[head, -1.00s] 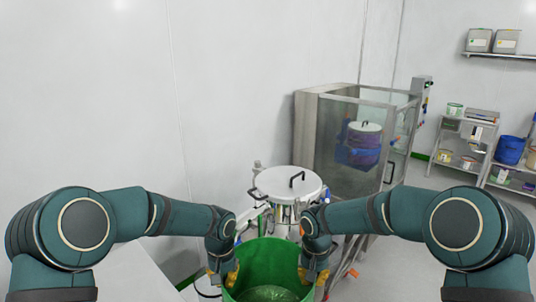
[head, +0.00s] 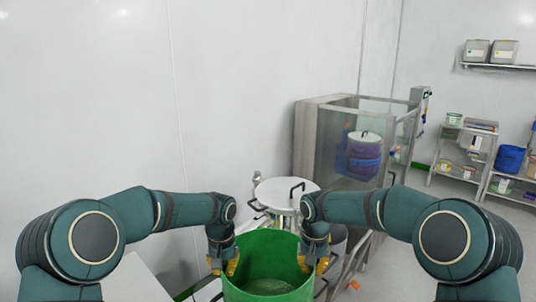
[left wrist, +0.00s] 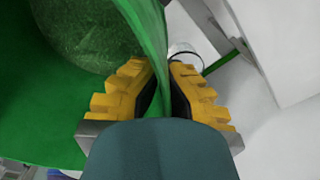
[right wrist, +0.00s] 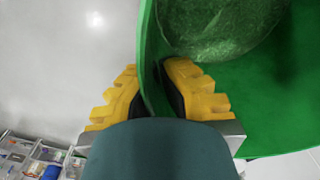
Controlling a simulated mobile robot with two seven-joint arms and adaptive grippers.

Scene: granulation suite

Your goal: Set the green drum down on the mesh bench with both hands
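The green drum (head: 268,244) is open-topped and appears upright at the bottom middle of the head view, with a textured green mass (head: 265,286) inside. My left gripper (head: 223,264) is shut on its left rim; in the left wrist view its yellow fingers (left wrist: 161,82) lie on either side of the drum wall. My right gripper (head: 314,263) is shut on the opposite rim; in the right wrist view its fingers (right wrist: 154,84) also straddle the wall. The drum's base is out of view. I cannot make out the mesh bench, nor what is under the drum.
A steel vessel with a white lid (head: 286,191) and black handles stands just behind the drum. A glass-sided cabinet (head: 345,150) stands behind it to the right. Shelving with tubs (head: 465,150) is at the far right. A pale surface (head: 135,285) lies at lower left.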

